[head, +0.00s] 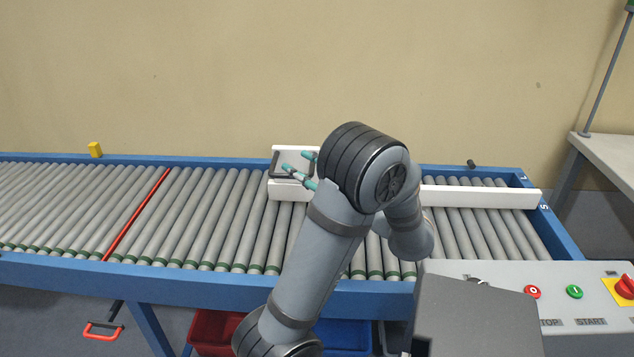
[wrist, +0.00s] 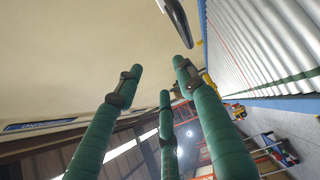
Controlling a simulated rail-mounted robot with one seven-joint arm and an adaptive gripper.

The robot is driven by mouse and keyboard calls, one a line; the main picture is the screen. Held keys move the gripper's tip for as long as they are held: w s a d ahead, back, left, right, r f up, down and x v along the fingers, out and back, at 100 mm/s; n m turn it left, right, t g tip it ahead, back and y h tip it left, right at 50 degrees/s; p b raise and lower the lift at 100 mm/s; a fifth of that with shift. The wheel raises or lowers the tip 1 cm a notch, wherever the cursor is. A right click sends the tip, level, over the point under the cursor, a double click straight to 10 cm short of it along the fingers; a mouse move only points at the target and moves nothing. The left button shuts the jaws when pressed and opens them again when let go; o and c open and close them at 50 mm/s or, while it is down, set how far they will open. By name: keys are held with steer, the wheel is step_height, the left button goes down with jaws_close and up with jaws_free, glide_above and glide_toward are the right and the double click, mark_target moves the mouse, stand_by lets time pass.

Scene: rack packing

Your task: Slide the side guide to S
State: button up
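The side guide (head: 480,196) is a long white bar lying across the rollers. Its middle is hidden behind my arm. Its right end is at the blue frame's end rail, close to the letter S (head: 544,207). A white plate (head: 292,150) with a dark handle (head: 275,164) stands at its left part. My gripper (head: 299,169) has teal fingers pointing left, beside the handle. In the wrist view the green fingers (wrist: 164,80) are spread with nothing between them. A dark curved piece (wrist: 178,20), perhaps the handle, is just beyond the tips. I cannot tell whether they touch.
The roller conveyor (head: 200,215) has a blue frame (head: 200,281) and a red bar (head: 137,213) across it at left. A yellow block (head: 95,149) is on the far rail. A control panel (head: 590,295) stands front right. Red (head: 212,330) and blue (head: 345,335) bins sit below.

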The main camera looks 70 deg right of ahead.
steer(key=v, duration=0.4)
steer(key=shift+s+a+f, duration=0.2)
steer(key=shift+a+f, duration=0.05)
steer(key=shift+f, duration=0.15)
steer(key=shift+r+p, duration=0.1)
steer(key=shift+p, duration=0.4)
steer(key=shift+w, duration=0.1)
